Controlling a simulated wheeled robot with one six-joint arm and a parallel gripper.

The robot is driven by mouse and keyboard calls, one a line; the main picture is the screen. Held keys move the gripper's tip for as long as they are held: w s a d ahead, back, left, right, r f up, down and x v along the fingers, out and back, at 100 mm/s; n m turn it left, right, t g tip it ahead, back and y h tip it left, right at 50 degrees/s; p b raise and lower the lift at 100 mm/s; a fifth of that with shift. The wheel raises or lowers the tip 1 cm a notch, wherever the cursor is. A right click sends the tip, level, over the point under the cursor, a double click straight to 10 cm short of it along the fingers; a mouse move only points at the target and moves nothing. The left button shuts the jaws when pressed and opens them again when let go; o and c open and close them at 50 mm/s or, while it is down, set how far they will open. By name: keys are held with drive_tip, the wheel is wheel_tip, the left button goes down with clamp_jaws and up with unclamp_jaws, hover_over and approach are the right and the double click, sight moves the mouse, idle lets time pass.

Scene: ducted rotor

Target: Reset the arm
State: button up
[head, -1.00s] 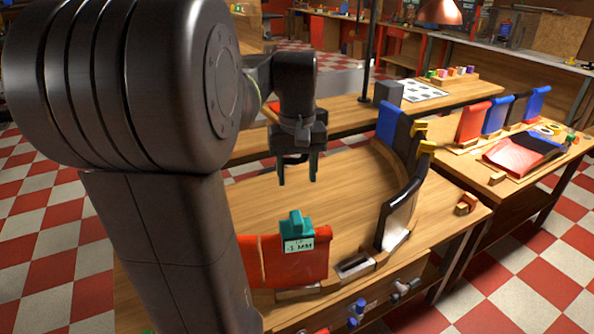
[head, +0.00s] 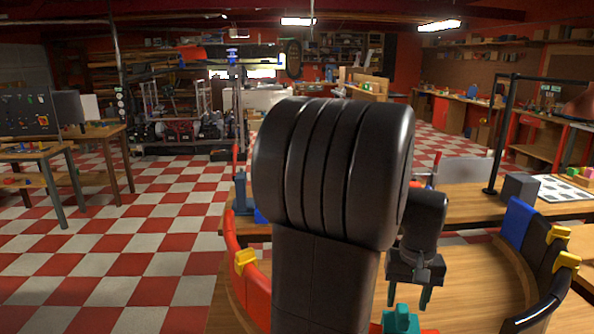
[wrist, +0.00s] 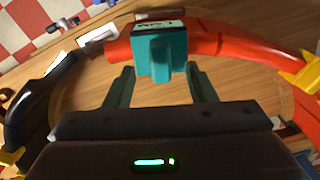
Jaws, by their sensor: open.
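My arm stands in the middle of the head view, with my gripper (head: 408,298) hanging fingers-down over the wooden bench. The block's top shows at the bottom of the head view (head: 400,321). My arm hides part of the bench and ring.
Red segments with a yellow clamp (head: 245,262) curve along the bench's left. Blue (head: 518,222) and black segments with yellow clamps (head: 565,260) stand on the right. A grey block (head: 520,187) and a patterned sheet (head: 562,188) lie behind. The checkered floor at left is open.

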sight(404, 313)
wheel_tip(404, 313, down, 5)
drive_tip(key=shift+r, duration=0.25)
idle(0.4)
